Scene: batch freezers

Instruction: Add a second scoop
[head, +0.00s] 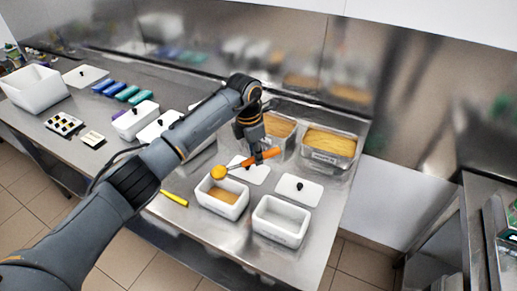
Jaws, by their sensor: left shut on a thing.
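My left gripper (263,155) is shut on the orange handle of a scoop (262,157). The scoop points to the left, and its round head (218,172) looks filled with orange-yellow stuff. The head is above the back left part of a white tub (219,208), which holds a shallow orange-yellow layer. A second white tub (275,235) stands to its right and looks empty. Two clear containers of yellow-orange stuff stand behind: one at the right (326,160) and one partly hidden by my gripper (291,145). My right gripper is out of view.
White lids with dark knobs lie behind the tubs, one at right (307,191) and one under the scoop (259,175). A yellow-handled tool (174,198) lies near the front edge. White boxes, blue and green items and a white bin (35,90) fill the left counter.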

